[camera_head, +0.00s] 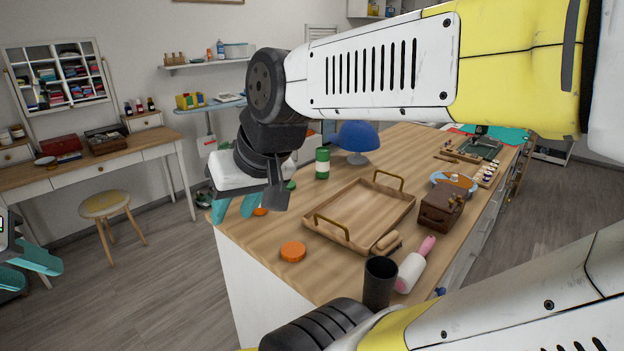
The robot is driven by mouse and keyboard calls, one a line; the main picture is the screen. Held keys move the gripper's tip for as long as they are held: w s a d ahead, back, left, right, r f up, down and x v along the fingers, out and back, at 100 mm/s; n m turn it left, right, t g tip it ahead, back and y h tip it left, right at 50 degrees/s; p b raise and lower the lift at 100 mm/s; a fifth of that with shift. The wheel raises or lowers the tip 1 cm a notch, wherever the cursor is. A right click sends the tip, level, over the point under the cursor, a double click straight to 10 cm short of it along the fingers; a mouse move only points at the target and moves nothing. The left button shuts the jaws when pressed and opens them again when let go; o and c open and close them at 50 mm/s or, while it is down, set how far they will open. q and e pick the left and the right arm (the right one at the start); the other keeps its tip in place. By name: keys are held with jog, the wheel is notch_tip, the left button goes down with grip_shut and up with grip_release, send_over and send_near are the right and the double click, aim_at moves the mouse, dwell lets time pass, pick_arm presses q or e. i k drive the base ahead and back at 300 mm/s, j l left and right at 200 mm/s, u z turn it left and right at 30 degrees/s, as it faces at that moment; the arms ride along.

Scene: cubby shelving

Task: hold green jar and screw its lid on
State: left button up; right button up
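The green jar (322,163), with a pale band, stands upright on the wooden counter, behind the tray. A small green piece (291,185), perhaps its lid, lies left of the jar, partly hidden by my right gripper.
A wooden tray (357,211) with brass handles fills the counter's middle. An orange disc (292,252) lies at the front, another orange piece (260,211) beside my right gripper. A dark cup (379,283), pink roller (415,265), brown box (440,206) and blue dome (358,138) stand around.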

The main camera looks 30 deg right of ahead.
aim_at(322, 153)
jog(key=i+j+z, duration=0.1)
jog(key=z, duration=0.35)
jog(key=i+j+z, duration=0.25)
jog(key=z, duration=0.25)
jog(key=i+j+z, duration=0.2)
jog(key=z, duration=0.25)
jog(key=i+j+z, duration=0.1)
jog(key=j+z, duration=0.6)
jog(key=z, duration=0.2)
jog(key=i+j+z, duration=0.1)
jog(key=j+z, duration=0.25)
jog(key=i+j+z, duration=0.1)
jog(key=j+z, duration=0.2)
jog(key=j, duration=0.3)
